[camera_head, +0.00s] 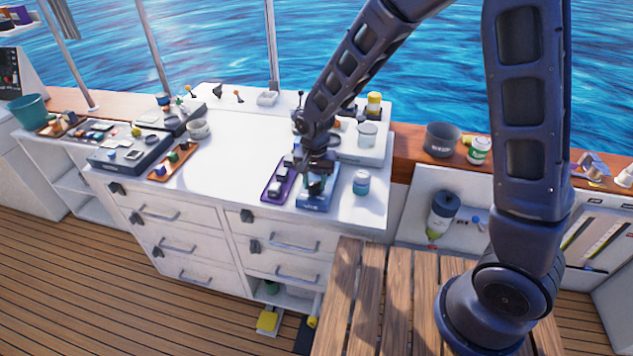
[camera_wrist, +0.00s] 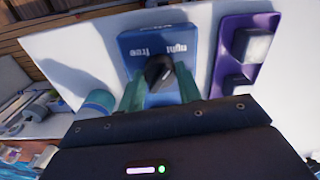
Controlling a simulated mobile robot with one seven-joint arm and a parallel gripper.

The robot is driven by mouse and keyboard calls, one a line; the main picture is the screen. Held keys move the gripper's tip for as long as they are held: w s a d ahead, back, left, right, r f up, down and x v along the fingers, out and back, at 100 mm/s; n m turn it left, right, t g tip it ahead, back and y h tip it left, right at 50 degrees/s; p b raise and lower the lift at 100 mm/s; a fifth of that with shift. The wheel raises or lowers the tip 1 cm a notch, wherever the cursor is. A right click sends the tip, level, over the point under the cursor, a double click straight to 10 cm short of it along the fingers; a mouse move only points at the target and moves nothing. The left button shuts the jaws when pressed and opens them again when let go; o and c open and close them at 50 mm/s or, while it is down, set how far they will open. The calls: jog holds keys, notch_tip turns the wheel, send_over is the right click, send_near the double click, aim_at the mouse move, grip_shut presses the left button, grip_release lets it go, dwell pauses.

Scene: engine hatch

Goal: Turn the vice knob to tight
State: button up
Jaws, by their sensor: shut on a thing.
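The vice knob (camera_wrist: 158,71) is black and stands on a blue plate (camera_wrist: 135,44) with pale lettering, "tight" and "free", shown inverted in the wrist view. My gripper (camera_wrist: 160,88) has its two green fingers on either side of the knob and is shut on it. Which label the knob points to is not clear. In the head view the blue plate (camera_head: 316,204) lies near the white counter's front edge, and my gripper (camera_head: 316,184) reaches down over it. The knob is hidden there by my gripper.
A purple tray (camera_head: 267,194) with grey blocks lies close beside the blue plate, left in the head view. A blue-lidded jar (camera_head: 361,183) stands close on its right. The white counter (camera_head: 235,145) is clear in the middle. Drawers with handles sit below.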

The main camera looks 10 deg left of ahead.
aim_at(316, 183)
jog(key=shift+w+d, duration=0.1)
jog(key=o, duration=1)
notch_tip(316, 183, up, 11)
